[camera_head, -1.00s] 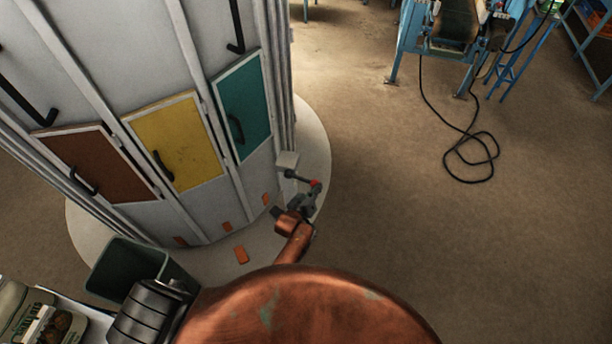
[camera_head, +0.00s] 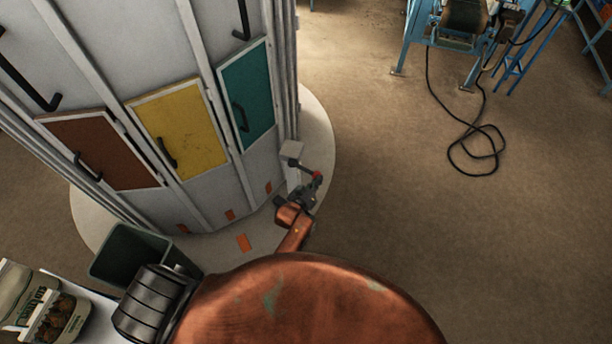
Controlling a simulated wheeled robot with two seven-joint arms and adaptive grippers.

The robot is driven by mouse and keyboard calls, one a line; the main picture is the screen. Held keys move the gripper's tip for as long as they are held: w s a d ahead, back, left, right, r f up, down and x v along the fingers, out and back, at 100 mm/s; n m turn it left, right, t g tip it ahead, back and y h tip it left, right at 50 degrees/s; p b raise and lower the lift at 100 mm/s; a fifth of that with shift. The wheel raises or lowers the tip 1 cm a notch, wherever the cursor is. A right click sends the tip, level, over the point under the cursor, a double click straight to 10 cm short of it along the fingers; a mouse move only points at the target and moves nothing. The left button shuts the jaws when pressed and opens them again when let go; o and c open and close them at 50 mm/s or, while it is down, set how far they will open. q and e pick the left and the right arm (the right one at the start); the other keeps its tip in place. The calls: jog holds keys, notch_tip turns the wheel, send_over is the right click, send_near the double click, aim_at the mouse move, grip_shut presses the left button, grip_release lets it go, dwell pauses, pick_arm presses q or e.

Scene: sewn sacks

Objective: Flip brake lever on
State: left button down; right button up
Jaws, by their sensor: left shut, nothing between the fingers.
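The brake lever (camera_head: 303,166) is a short dark rod with a red tip. It slants down to the right from a small grey block (camera_head: 291,151) on the right side of the grey cabinet. My left gripper (camera_head: 311,187) is at the end of a copper-coloured arm, just below the red tip. Its fingers are dark, small and look shut with nothing between them. They overlap the lever's end in the picture, and I cannot tell whether they touch it. My right gripper is not in view.
The grey cabinet (camera_head: 205,208) has brown, yellow and teal doors and stands on a round pale base (camera_head: 318,128). A dark green bin (camera_head: 125,252) and a jar (camera_head: 55,318) are at lower left.

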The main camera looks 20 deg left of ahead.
pick_arm(q)
jog(key=v, duration=1.1)
jog(key=shift+s, duration=0.2)
jog(key=shift+a, duration=0.15)
jog(key=s+a+f+m+g, duration=0.1)
jog(key=s+f+g, duration=0.1)
jog(key=s+f, duration=0.55)
jog(key=s+a+f+m+g, duration=0.15)
jog(key=s+f, duration=0.25)
jog(key=f, duration=0.6)
jog(key=s+a+f+g, duration=0.1)
jog(key=s+f+g, duration=0.1)
jog(key=s+f, duration=0.55)
jog(key=s+a+f+m+g, duration=0.1)
jog(key=s+f, duration=0.4)
jog(key=s, duration=0.5)
jog(key=s+a+f+m+g+y, duration=0.1)
jog(key=s+a+f+g, duration=0.2)
jog(key=s, duration=0.8)
jog(key=s+a+f+m+g+y, duration=0.1)
jog(key=s+a+f+g, duration=0.1)
jog(key=s+a+f, duration=0.4)
jog(key=s+f, duration=0.2)
jog(key=s, duration=0.2)
jog(key=shift+s+f+g, duration=0.35)
jog(key=shift+s, duration=0.05)
